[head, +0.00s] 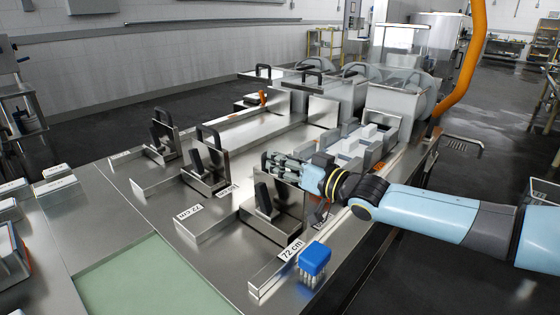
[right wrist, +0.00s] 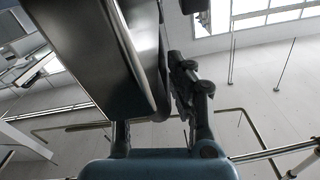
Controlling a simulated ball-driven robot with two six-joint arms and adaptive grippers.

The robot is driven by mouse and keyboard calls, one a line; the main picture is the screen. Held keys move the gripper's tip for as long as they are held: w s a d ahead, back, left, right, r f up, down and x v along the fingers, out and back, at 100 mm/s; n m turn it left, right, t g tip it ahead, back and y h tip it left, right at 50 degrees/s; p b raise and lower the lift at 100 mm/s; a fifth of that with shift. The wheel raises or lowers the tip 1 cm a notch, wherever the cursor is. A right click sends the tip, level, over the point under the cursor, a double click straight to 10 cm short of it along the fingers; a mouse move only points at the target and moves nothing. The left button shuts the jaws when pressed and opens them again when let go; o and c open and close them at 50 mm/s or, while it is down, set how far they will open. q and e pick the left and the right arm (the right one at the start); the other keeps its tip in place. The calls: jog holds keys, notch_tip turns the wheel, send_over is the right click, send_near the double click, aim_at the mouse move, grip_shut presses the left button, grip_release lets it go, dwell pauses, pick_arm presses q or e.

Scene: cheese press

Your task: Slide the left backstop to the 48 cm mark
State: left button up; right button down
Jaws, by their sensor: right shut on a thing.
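Three steel backstops with black handles stand on the steel bench: a left one (head: 162,135), a middle one (head: 207,165) and a front right one (head: 284,205). My right gripper (head: 278,162) reaches in from the right and is shut at the top of the front right backstop, apparently on its handle, which the fingers hide. In the right wrist view a shiny steel plate (right wrist: 85,50) fills the upper left, beside a dark finger (right wrist: 190,90). My left gripper is not in view. A 48 cm mark cannot be made out.
Another label (head: 188,212) is hard to read. White moulds (head: 365,145) and steel press parts (head: 330,95) stand behind. A green mat (head: 135,280) lies front left.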

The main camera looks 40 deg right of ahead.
jog(key=w+d+b, duration=0.1)
jog(key=d+b, duration=0.3)
jog(key=d, duration=0.8)
jog(key=c, duration=1.2)
grip_release()
jog(key=shift+c, duration=0.2)
jog(key=shift+s, duration=0.15)
jog(key=s, duration=1.1)
jog(key=shift+s+d, duration=0.35)
jog(key=shift+d, duration=0.1)
